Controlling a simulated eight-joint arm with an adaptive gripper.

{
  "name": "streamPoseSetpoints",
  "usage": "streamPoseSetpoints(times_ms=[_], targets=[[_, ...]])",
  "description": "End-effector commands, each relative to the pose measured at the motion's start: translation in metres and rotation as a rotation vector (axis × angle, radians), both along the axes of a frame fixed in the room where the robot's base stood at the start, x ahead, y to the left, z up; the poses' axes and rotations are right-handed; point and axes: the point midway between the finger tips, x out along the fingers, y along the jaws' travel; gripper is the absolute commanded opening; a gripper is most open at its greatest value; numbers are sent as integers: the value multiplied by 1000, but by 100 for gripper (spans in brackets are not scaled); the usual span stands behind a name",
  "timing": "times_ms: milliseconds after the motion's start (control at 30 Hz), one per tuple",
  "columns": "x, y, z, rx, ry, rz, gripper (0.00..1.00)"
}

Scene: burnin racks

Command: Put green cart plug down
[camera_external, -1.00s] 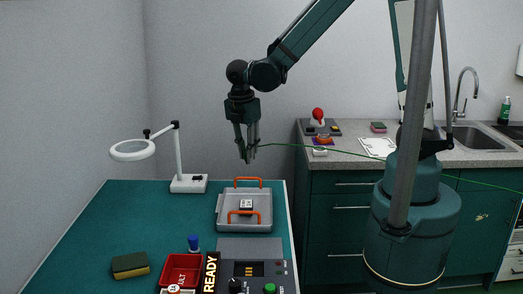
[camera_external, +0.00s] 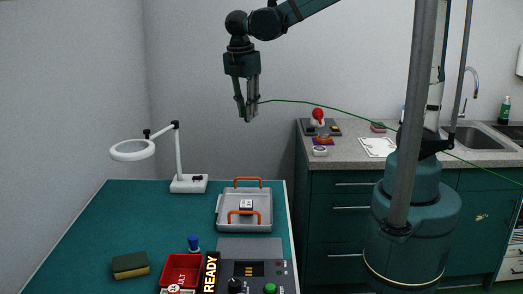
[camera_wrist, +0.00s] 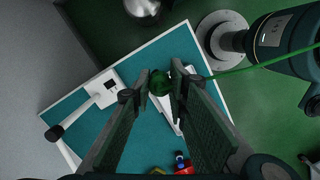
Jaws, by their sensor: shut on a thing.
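My gripper (camera_external: 246,117) hangs high in the air above the far side of the teal-topped table (camera_external: 150,220). It is shut on the green cart plug (camera_wrist: 159,82), which shows as a dark green rounded body between the fingertips in the wrist view. A thin green cord (camera_external: 340,106) runs from the plug off to the right, past my base. In the external view the plug itself is too small and dark to make out between the fingers. The plug touches nothing below it.
On the table are a grey tray (camera_external: 225,222) with orange handles, a magnifier lamp (camera_external: 189,184), a sponge (camera_external: 130,265), a red bin (camera_external: 166,272), a blue-topped item (camera_external: 193,243) and a control panel (camera_external: 280,278). The table's left-middle is clear. A counter (camera_external: 350,150) with a sink stands right.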

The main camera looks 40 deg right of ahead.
Motion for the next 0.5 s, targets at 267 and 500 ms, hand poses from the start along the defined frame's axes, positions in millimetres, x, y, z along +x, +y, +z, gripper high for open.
streamPoseSetpoints(times_ms=[267, 500], targets=[[4, 3, 24, 0, 0, 2, 6], [23, 19, 30, 0, -1, 9, 6]])
